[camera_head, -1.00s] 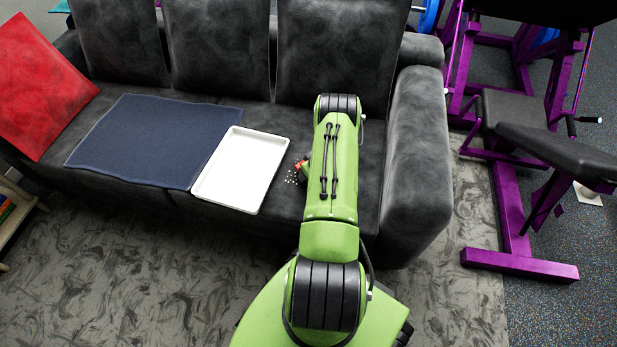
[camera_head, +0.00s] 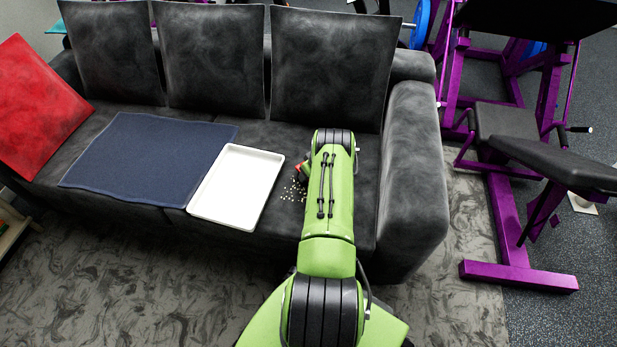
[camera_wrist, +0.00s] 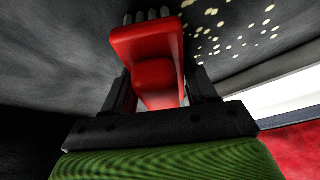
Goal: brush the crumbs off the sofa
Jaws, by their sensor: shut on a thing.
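A dark grey sofa (camera_head: 268,133) stands in front of me. Pale crumbs (camera_head: 293,191) lie scattered on its right seat, just right of a white tray (camera_head: 222,207). The crumbs also show in the wrist view (camera_wrist: 228,32). My gripper (camera_wrist: 158,100) is shut on a red brush (camera_wrist: 148,42), whose dark bristle end points away from the wrist camera. My arm hides my gripper and part of the seat there. I cannot tell whether the bristles touch the seat.
A dark blue mat (camera_head: 145,152) lies left of the tray. A red cushion (camera_head: 38,105) leans at the left end. The sofa's right armrest (camera_head: 414,170) stands close to my arm. Purple gym equipment (camera_head: 508,220) stands at the right.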

